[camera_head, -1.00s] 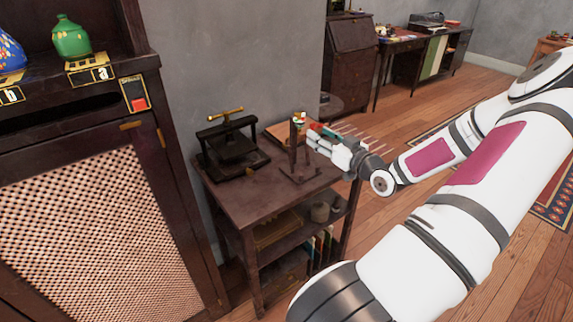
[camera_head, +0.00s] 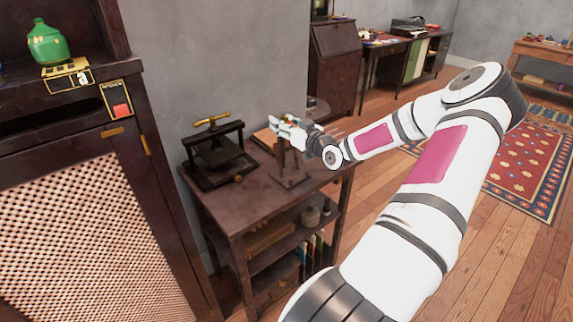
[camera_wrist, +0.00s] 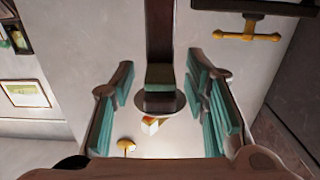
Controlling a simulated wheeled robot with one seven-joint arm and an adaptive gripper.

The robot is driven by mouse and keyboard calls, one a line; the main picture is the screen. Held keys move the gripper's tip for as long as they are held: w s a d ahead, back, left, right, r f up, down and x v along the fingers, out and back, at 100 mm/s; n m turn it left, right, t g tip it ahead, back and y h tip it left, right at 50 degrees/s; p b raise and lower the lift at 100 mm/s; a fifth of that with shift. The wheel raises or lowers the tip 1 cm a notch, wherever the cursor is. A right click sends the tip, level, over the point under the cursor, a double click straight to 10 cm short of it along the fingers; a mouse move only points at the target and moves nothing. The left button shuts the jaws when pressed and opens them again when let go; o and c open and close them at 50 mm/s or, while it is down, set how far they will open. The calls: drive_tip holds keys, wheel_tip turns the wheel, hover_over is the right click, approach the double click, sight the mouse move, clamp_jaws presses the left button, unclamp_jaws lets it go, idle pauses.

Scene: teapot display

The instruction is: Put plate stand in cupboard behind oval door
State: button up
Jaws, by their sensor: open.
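The plate stand appears to be the dark wooden upright on a flat base (camera_head: 290,180), on top of the small side table (camera_head: 240,208). My gripper (camera_head: 287,131) is at the upper part of this upright, its fingers pointing left. In the wrist view my gripper (camera_wrist: 163,95) has its teal-padded fingers spread apart. A dark bar (camera_wrist: 159,32) comes down from the top edge between them; I cannot tell whether it touches them. A cupboard with a woven-panel door (camera_head: 90,235) stands at the left; no oval door can be made out.
A black press with a brass handle (camera_head: 212,160) stands left of the upright on the same table. Its lower shelves hold small items. A green jar (camera_head: 47,45) and a red button (camera_head: 121,110) are on the cupboard. Open wooden floor lies right of the table.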

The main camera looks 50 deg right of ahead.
drive_tip(key=shift+w+d, duration=0.1)
drive_tip(key=shift+w, duration=0.45)
clamp_jaws()
drive_tip(key=shift+r, duration=0.2)
